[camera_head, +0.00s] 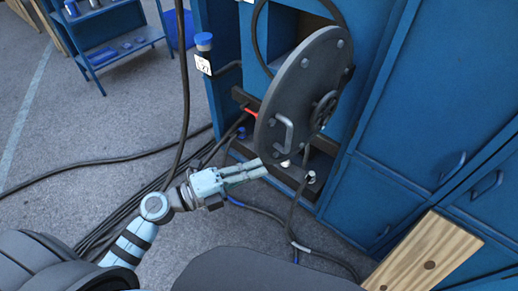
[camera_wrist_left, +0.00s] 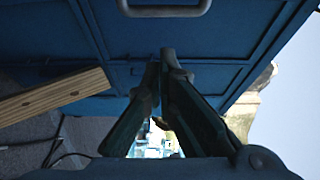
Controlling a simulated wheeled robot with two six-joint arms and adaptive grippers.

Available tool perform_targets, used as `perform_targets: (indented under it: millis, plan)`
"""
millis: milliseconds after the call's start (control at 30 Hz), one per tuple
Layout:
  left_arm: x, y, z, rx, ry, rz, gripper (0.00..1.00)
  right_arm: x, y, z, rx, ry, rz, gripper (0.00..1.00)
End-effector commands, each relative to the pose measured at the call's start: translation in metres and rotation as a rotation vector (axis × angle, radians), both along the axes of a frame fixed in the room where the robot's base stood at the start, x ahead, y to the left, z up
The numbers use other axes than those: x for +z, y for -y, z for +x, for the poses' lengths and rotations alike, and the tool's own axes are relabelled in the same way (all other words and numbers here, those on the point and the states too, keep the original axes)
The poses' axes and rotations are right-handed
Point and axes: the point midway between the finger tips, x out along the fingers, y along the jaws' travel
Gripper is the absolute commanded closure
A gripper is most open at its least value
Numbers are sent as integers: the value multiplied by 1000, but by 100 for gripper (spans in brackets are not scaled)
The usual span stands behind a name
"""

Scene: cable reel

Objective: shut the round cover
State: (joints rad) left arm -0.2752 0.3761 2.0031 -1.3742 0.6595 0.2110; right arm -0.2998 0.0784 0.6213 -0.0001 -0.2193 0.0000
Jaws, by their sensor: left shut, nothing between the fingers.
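The round cover (camera_head: 297,91) is a dark grey disc with bolts round its rim. It stands out at an angle from the blue cabinet (camera_head: 395,105), swung open, with an opening partly visible behind it. It carries a pale bar handle (camera_head: 284,133) and a small handwheel (camera_head: 323,109). My left gripper (camera_head: 261,169) is shut and empty, just below the cover's lower edge and the bar handle; I cannot tell the exact gap. In the left wrist view its fingers (camera_wrist_left: 166,65) are together, and the cover is not recognisable there. My right gripper is not in view.
Black cables (camera_head: 125,205) run across the floor, and another hangs below the cover. A wooden plank (camera_head: 430,256) stands at the lower right. A blue shelf (camera_head: 118,48) is at the upper left. A cabinet handle (camera_wrist_left: 165,8) shows in the left wrist view.

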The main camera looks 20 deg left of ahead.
Motion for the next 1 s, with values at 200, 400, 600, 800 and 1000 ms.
perform_targets:
  millis: [200, 400, 600, 800, 1000]
  plan:
    - [4, 34, 34, 2, 1, -6, 100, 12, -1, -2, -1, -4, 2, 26]
    - [-1, 5, 46, 1, 1, 2, 100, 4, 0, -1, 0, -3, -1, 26]
    - [0, -3, 50, 2, 0, 0, 100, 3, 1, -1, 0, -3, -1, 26]
    - [0, -3, 50, 3, 1, -1, 100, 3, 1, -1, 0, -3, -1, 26]
    - [-2, -7, 53, -12, 2, 1, 100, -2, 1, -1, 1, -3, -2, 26]
